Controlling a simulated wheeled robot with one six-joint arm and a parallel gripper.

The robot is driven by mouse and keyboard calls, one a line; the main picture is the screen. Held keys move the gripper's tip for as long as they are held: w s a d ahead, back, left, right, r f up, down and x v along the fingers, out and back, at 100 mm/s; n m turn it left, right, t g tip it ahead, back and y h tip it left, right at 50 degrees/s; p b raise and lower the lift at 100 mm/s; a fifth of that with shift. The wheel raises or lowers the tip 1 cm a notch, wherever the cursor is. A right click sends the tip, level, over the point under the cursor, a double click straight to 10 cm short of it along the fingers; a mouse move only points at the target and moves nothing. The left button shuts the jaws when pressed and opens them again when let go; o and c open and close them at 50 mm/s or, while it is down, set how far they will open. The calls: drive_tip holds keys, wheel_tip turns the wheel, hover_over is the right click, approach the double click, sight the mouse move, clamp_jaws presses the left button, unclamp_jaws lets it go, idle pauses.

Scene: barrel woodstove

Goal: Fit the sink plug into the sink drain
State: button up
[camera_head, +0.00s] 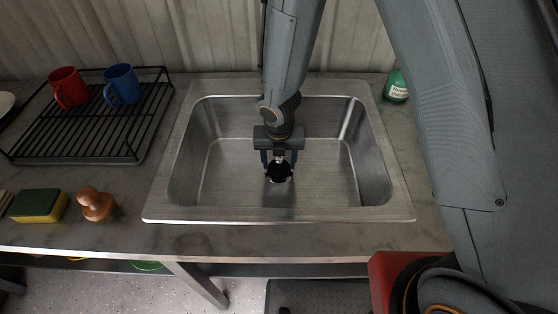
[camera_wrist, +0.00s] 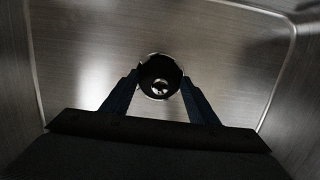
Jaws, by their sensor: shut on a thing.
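The sink plug (camera_head: 279,172) is a small black round piece held between the fingers of my gripper (camera_head: 279,162). In the wrist view the plug (camera_wrist: 160,75) sits between the two blue fingertips of my gripper (camera_wrist: 161,82), with a small bright fitting at its middle. My gripper points down inside the steel sink (camera_head: 215,185). In the wrist view a bright metal ring of the sink drain (camera_wrist: 149,96) shows around the edge of the plug, which covers most of the drain. I cannot tell whether the plug touches the drain.
A black dish rack (camera_head: 90,118) with a red mug (camera_head: 67,88) and a blue mug (camera_head: 122,84) stands left of the sink. A sponge (camera_head: 38,206) and a wooden-handled brush (camera_head: 96,204) lie in front of it. A green bottle (camera_head: 396,86) stands at the back right.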

sight(279, 172)
drive_tip(key=shift+s+f, duration=0.15)
drive_tip(key=shift+f, duration=0.4)
drive_tip(key=shift+f, duration=0.1)
drive_tip(key=o, duration=1)
drive_tip(key=shift+o, duration=0.2)
wheel_tip(279, 172, up, 12)
drive_tip(key=s+p, duration=0.1)
drive_tip(key=p, duration=0.1)
drive_tip(key=shift+s, duration=0.35)
drive_tip(key=shift+d, duration=0.15)
